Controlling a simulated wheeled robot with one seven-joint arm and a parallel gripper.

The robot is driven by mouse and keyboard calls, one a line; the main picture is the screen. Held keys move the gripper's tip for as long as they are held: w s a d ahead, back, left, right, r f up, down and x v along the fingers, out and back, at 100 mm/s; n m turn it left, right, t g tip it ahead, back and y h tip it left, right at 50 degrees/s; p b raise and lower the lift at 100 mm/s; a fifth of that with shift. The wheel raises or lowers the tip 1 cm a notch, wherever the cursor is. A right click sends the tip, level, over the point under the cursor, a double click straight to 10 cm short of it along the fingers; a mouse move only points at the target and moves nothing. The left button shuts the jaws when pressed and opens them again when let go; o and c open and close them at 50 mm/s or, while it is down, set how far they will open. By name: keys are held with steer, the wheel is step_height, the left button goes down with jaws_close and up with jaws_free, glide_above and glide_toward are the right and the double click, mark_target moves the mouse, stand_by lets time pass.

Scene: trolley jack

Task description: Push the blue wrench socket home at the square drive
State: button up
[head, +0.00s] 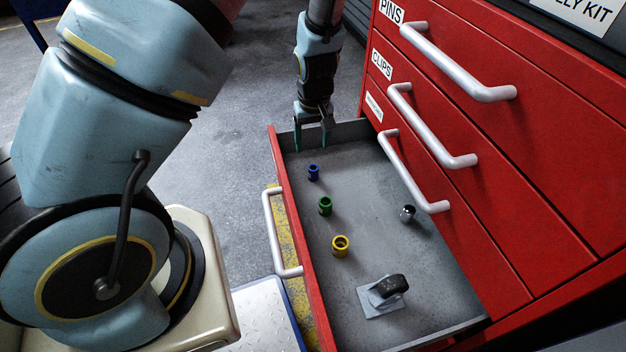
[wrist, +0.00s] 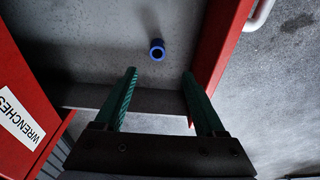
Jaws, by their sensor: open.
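The blue wrench socket (head: 313,172) stands on the floor of the open drawer, near its far end. In the wrist view the blue socket (wrist: 157,54) shows its round open mouth just beyond and between my fingertips. My gripper (head: 310,144) is open and empty, pointing down over the drawer's far end, apart from the socket. Its two green fingers (wrist: 160,78) are spread in the wrist view. A grey plate with a black upright part (head: 388,288) sits at the drawer's near end; I cannot make out a square drive on it.
A green socket (head: 325,206) and a yellow socket (head: 341,246) stand in a row nearer me. A small chrome piece (head: 407,213) lies to the right. The drawer's red front (head: 292,225) and the red cabinet (head: 480,130) with protruding handles bound the space.

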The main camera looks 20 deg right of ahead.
mark_target(313, 168)
steer(key=f, duration=0.3)
steer(key=f+b, duration=0.1)
steer(key=f, duration=0.3)
steer(key=w+f+b, duration=0.1)
steer(key=f, duration=0.3)
steer(key=shift+d+f, duration=0.1)
steer(key=shift+d, duration=0.25)
jaws_close()
